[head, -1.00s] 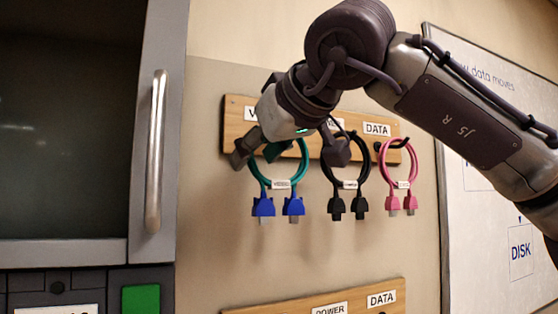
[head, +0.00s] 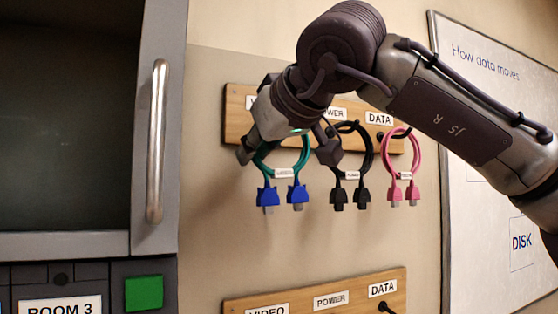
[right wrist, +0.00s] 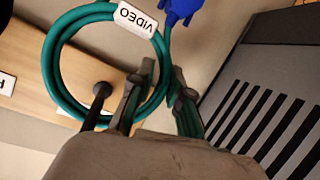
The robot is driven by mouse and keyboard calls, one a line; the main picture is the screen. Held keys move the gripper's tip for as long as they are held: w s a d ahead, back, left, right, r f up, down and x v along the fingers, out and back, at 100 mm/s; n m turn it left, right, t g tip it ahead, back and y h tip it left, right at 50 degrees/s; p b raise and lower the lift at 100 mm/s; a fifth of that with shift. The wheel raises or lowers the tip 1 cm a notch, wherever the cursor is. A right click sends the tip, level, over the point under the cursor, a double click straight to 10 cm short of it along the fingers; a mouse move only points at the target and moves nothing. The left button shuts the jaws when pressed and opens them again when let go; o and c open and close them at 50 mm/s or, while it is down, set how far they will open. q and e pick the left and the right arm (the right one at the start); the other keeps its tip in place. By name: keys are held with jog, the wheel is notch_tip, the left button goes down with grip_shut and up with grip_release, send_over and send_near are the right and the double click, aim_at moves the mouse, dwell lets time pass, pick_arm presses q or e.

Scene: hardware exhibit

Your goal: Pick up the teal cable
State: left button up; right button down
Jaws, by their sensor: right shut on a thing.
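The teal cable (head: 304,158) is a loop with a white VIDEO label and two blue plugs, hanging at the left end of the upper wooden board (head: 233,125). In the right wrist view the teal loop (right wrist: 51,70) surrounds a dark peg (right wrist: 97,103). My right gripper (head: 287,153) is at the top of the loop and covers its upper part in the head view. In the right wrist view its fingers (right wrist: 160,98) are shut on the side of the teal loop. My left gripper is not in view.
A black POWER cable (head: 367,160) and a pink DATA cable (head: 390,165) hang just right of the teal one. A lower wooden board (head: 250,301) is below. A grey cabinet with a metal handle (head: 157,140) stands left, and a whiteboard (head: 470,250) right.

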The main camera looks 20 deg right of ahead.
jog(key=shift+r, duration=0.2)
jog(key=shift+r, duration=0.55)
notch_tip(320, 180, up, 2)
jog(key=shift+r, duration=0.1)
jog(key=s+d+b, duration=0.2)
jog(key=s+b, duration=0.3)
jog(key=s, duration=1.3)
jog(key=shift+d, duration=0.3)
